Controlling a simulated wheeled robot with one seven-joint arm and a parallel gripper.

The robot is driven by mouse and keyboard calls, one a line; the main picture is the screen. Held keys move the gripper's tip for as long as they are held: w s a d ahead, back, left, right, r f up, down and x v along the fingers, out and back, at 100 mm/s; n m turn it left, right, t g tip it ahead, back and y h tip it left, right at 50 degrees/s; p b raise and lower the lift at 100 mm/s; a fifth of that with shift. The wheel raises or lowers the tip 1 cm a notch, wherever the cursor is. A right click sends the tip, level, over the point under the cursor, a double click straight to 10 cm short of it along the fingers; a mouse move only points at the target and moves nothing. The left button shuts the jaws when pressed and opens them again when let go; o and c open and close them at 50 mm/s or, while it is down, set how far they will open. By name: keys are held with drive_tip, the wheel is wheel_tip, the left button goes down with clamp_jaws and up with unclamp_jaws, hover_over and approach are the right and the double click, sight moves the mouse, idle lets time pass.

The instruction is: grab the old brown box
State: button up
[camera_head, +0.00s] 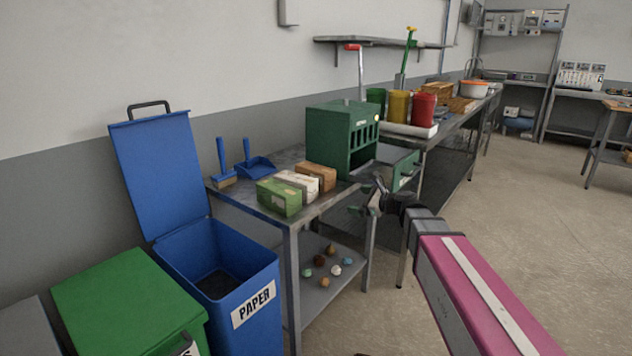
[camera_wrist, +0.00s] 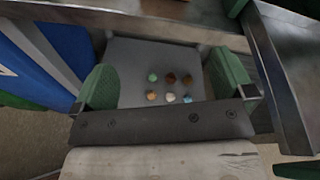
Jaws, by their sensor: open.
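The brown box (camera_head: 316,176) sits on the metal table (camera_head: 325,203) in the head view, at the right end of a row of three boxes. The white box (camera_head: 297,184) is beside it, then the green box (camera_head: 279,197). My gripper (camera_head: 367,197) is open and empty off the table's front right corner, to the right of the brown box and apart from it. In the wrist view, my gripper's green finger pads (camera_wrist: 165,85) are wide apart, with the lower shelf beyond them. I cannot make out the brown box there.
A green machine (camera_head: 335,135) stands behind the brown box. A blue brush and dustpan (camera_head: 256,166) lie at the table's back left. The open blue paper bin (camera_head: 240,285) stands left of the table. Several small balls (camera_head: 335,270) lie on the lower shelf.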

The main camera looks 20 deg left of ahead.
sight(331, 174)
drive_tip(key=w+a+r+m+t+y, duration=0.2)
drive_tip(key=a+r+m, duration=0.2)
drive_tip(key=r+m, duration=0.15)
drive_tip(key=shift+n, duration=0.45)
drive_tip(key=x, duration=1)
drive_tip(key=shift+a+r, duration=0.4)
drive_tip(key=shift+a, duration=0.05)
drive_tip(key=shift+s, duration=0.1)
drive_tip(key=c, duration=0.9)
